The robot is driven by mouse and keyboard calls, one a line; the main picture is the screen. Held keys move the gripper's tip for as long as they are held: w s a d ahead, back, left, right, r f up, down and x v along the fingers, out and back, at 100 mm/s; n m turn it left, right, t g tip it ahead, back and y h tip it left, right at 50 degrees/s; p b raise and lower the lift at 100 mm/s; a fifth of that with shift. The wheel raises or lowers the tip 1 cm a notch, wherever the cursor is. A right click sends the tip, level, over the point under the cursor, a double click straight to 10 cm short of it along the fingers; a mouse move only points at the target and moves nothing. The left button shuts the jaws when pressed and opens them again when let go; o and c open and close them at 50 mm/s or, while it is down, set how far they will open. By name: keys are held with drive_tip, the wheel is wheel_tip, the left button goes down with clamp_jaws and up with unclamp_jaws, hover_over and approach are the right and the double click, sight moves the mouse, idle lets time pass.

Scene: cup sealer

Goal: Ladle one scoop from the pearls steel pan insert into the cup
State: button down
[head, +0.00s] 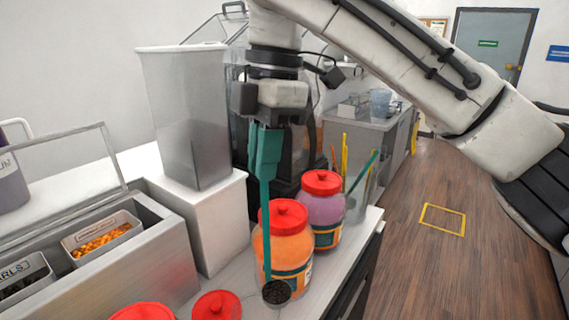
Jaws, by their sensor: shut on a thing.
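My gripper (270,122) is shut on the upper handle of a teal ladle (266,185). The ladle hangs upright, and its round bowl at the bottom (276,292) shows dark pearls in it. The bowl is in front of the lower part of an orange jar, over the light counter; I cannot tell its height. The pearls steel pan insert (38,264), its label partly cut off, sits at the lower left edge with dark contents. I cannot make out the task's cup with certainty.
Red-lidded jars, one orange (285,245) and one purple (323,212), stand close behind the ladle. More red lids (217,305) are at the bottom edge. A pan of orange pieces (100,240) is at left. A tall grey container (190,115) stands on a white block (205,220).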

drive_tip(key=w+a+f, duration=0.3)
drive_tip(key=w+a, duration=0.2)
drive_tip(key=a, duration=0.1)
drive_tip(key=s+d+f+t+y+b, duration=0.25)
drive_tip(key=s+d+t+b, duration=0.4)
drive_tip(key=s+b, duration=0.75)
drive_tip(key=s+d+f+t+y+b, duration=0.3)
drive_tip(key=s+f+b, duration=0.2)
drive_tip(key=b, duration=1.1)
drive_tip(key=s+d+f+n+t+y+b, duration=0.1)
drive_tip(key=s+d+f+t+y+b, duration=0.2)
drive_tip(key=s+f+b, duration=0.3)
wheel_tip(320, 180, down, 4)
drive_tip(key=d+t+b, duration=0.1)
drive_tip(key=b, duration=0.9)
drive_tip(key=shift+s+d+n, duration=0.15)
drive_tip(key=shift+d+n, duration=0.1)
drive_tip(key=shift+n, duration=0.05)
idle(1.2)
